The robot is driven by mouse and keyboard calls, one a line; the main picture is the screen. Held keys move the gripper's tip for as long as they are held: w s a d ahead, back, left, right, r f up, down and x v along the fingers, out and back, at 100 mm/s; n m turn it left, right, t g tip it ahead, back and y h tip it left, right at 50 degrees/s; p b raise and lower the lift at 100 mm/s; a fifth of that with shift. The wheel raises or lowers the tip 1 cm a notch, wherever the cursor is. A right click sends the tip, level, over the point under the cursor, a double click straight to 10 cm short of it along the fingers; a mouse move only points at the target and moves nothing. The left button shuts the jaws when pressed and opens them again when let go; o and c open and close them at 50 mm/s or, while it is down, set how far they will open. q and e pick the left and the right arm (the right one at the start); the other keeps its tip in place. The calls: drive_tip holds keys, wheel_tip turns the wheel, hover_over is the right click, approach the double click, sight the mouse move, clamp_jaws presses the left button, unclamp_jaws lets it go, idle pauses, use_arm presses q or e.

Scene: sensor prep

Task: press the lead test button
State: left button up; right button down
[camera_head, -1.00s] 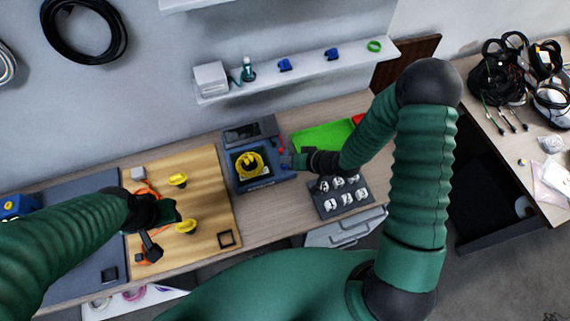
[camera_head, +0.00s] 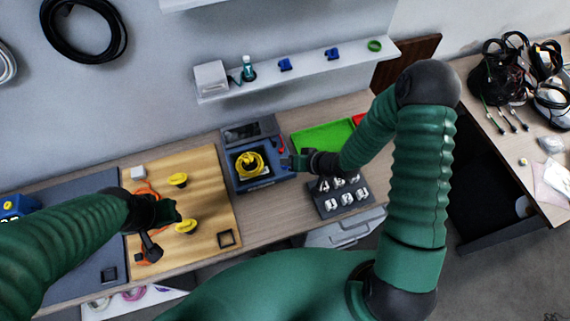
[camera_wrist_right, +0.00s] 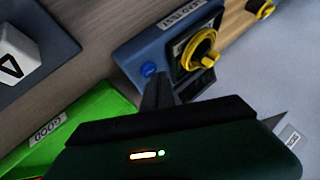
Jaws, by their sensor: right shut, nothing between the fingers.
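The blue lead test box (camera_head: 264,182) stands on the bench with a coiled yellow lead (camera_head: 249,164) in its recess. In the right wrist view its label reads LEAD TEST (camera_wrist_right: 184,18), and a round blue button (camera_wrist_right: 149,69) sits on its face near the yellow lead (camera_wrist_right: 203,50). My right gripper (camera_head: 290,162) is shut and empty at the box's right side. In the wrist view its fingertips (camera_wrist_right: 158,86) are just below the button; whether they touch it I cannot tell. My left gripper (camera_head: 160,228) hovers over the wooden board, its jaw state unclear.
A green tray (camera_head: 318,139) marked GOOD (camera_wrist_right: 46,134) lies behind my right gripper. A dark tray (camera_head: 322,208) of white numbered pieces lies in front of it. A shelf (camera_head: 300,72) is above.

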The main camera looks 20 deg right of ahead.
drive_tip(key=shift+f+b, duration=0.3)
drive_tip(key=shift+f, duration=0.15)
idle(0.4)
drive_tip(key=shift+r, duration=0.1)
drive_tip(key=shift+r+p, duration=0.8)
drive_tip(key=shift+p, duration=0.15)
wheel_tip(320, 180, up, 5)
drive_tip(key=p, duration=0.5)
drive_tip(key=shift+r, duration=0.1)
idle(0.3)
